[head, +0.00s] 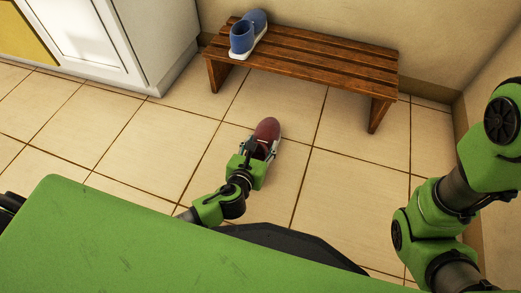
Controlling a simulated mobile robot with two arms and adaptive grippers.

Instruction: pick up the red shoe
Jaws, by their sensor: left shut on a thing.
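The red shoe (267,130) is in the middle of the head view, in front of the wooden bench, with its toe pointing toward the bench. My left gripper (258,150) is shut on the shoe at its near, open end and hides part of it. I cannot tell whether the shoe touches the floor or is slightly above it. My right arm is at the right edge of the view, and its gripper is out of the frame.
A slatted wooden bench (315,65) stands against the back wall. A blue shoe (243,38) with a white sole sits on its left end. A white cabinet (150,40) is at the upper left. The tiled floor (330,185) around the red shoe is clear.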

